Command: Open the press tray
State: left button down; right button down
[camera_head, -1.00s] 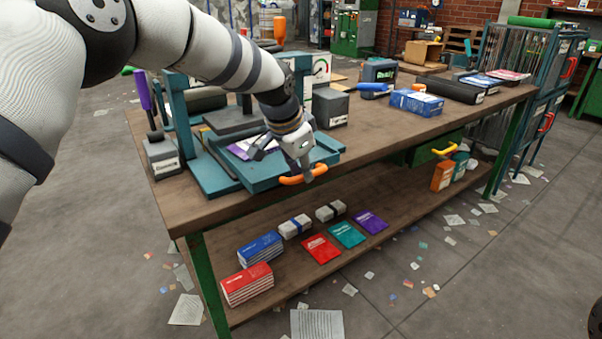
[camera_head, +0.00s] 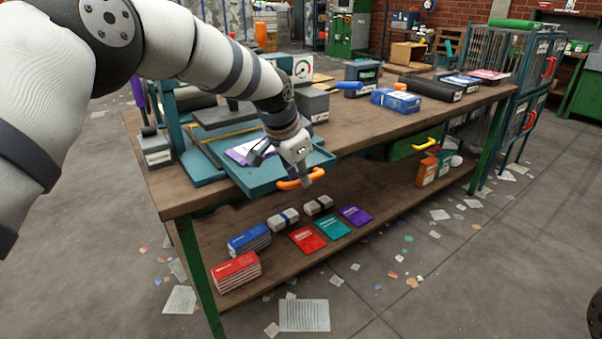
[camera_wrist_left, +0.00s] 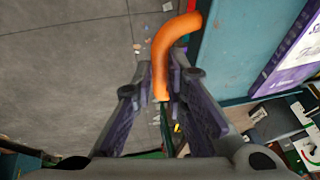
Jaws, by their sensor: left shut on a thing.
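The teal press tray (camera_head: 258,186) sticks out past the front edge of the workbench, pulled partly clear of the press (camera_head: 186,140). Its orange handle (camera_head: 288,184) is on the front side. My left gripper (camera_head: 304,177) is shut on this handle; the fingers hide part of it. In the left wrist view the orange handle (camera_wrist_left: 166,55) runs between the two fingers (camera_wrist_left: 161,92), and the tray (camera_wrist_left: 226,48) lies to its right. A purple and white booklet (camera_wrist_left: 292,52) lies in the tray. My right gripper is out of view.
Booklets and stacks lie on the lower shelf (camera_head: 374,188). The floor in front is open, with scattered papers.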

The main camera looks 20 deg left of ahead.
pick_arm(q)
jog(key=shift+f, duration=0.15)
jog(key=c, duration=1.6)
grip_release()
jog(key=shift+a, duration=0.1)
jog(key=v, duration=1.2)
